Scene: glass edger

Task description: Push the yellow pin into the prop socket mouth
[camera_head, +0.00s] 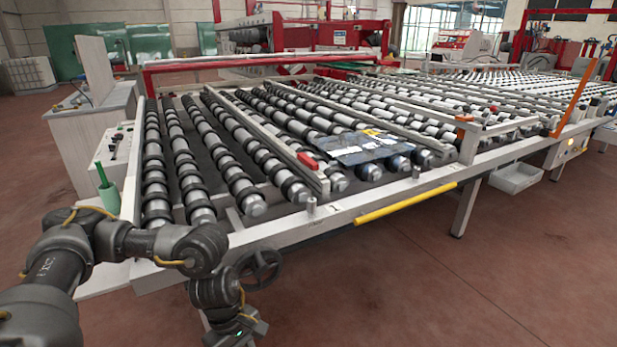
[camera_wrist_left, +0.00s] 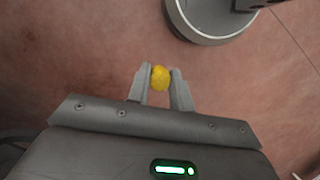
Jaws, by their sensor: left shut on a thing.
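In the left wrist view, the yellow pin (camera_wrist_left: 160,80) sits between the two grey fingertips of my left gripper (camera_wrist_left: 160,73), which are shut on it. Only its rounded yellow end shows, over the red-brown floor. In the head view, my left gripper (camera_head: 240,335) hangs low at the bottom edge, in front of the table's near left corner. Its fingers and the pin do not show there. I cannot make out the prop socket mouth in either view. My right gripper is not in view.
A roller table (camera_head: 330,205) fills the middle, with a yellow bar (camera_head: 405,204) along its front edge. A dark handwheel (camera_head: 260,270) is close beside my left wrist. A green holder (camera_head: 109,197) stands at the left. The floor at front right is free.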

